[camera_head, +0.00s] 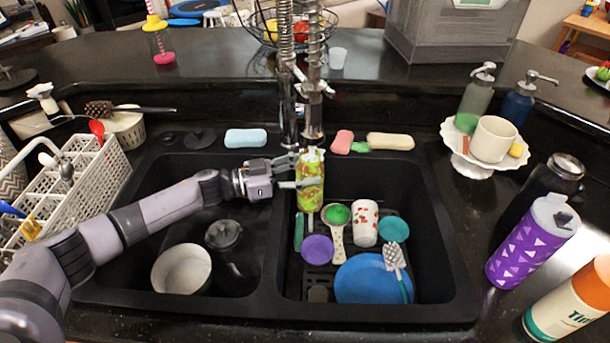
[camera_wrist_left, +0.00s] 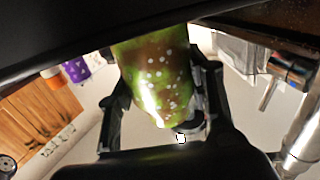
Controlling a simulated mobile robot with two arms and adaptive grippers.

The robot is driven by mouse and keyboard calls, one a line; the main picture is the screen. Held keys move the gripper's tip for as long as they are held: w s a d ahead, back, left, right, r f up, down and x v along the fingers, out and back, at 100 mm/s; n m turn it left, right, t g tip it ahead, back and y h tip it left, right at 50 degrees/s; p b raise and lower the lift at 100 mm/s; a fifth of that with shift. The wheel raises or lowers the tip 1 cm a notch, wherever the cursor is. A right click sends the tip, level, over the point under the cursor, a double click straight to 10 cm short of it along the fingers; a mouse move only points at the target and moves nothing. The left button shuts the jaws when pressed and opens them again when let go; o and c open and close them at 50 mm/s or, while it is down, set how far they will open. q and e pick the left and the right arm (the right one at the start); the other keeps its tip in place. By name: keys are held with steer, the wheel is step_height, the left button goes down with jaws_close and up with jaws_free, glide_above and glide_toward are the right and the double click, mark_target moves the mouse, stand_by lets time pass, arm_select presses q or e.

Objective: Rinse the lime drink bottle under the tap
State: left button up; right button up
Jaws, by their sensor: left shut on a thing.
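The lime drink bottle (camera_head: 311,181) is green with a mottled pattern and stands roughly upright above the right basin (camera_head: 433,260). My left gripper (camera_head: 297,179) is shut on it from the left. In the left wrist view the bottle (camera_wrist_left: 157,80) sits between the two fingers of my left gripper (camera_wrist_left: 168,100). The metal tap (camera_head: 312,105) rises at the back of the sink, with its spout just above the bottle's top. I cannot clearly see whether water is running. My right gripper is not in view.
The right basin holds a blue plate (camera_head: 362,282), a spoon rest, a cup (camera_head: 365,223) and other dishes. A white pot (camera_head: 181,268) is in the left basin. A white dish rack (camera_head: 85,185) stands left. A purple tumbler (camera_head: 530,240) stands right. Sponges lie behind the basins.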

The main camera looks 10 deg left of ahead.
arm_select(q)
steer(key=shift+d, duration=0.15)
stand_by(0.5)
steer(key=shift+w+d+p, duration=0.15)
steer(key=shift+d+p, duration=0.2)
steer(key=shift+d, duration=0.15)
steer(key=shift+a, duration=0.15)
steer(key=shift+a, duration=0.5)
